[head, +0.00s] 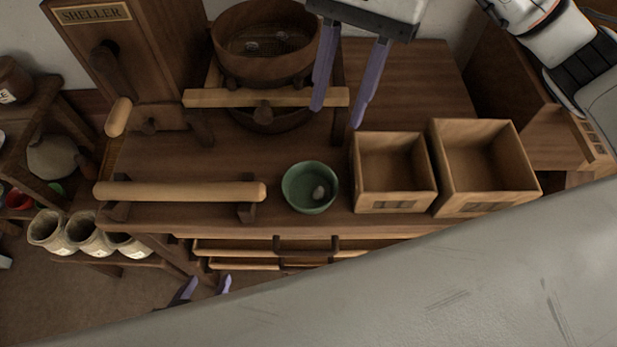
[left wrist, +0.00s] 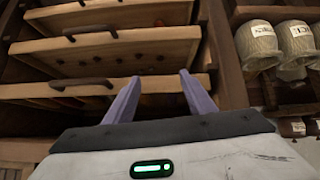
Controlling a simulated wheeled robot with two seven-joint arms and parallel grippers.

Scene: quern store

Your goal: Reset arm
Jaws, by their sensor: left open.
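My left gripper (head: 205,288) is low in front of the bench, below the drawers, at the bottom left of the head view. In the left wrist view its two purple fingers (left wrist: 160,75) are spread with nothing between them, facing the drawer fronts. My right gripper (head: 337,117) hangs over the bench between the sieve and the wooden boxes. Its fingers are apart and nothing shows between them. Most of both arms is out of view or hidden.
The bench holds a sheller (head: 140,60), a round sieve (head: 265,35), a green bowl (head: 310,205) with a pale lump, a wooden roller (head: 180,192) and two boxes (head: 393,205) (head: 485,205). Drawers (left wrist: 110,16) stand partly open. Pale jars (left wrist: 258,45) stand beside them.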

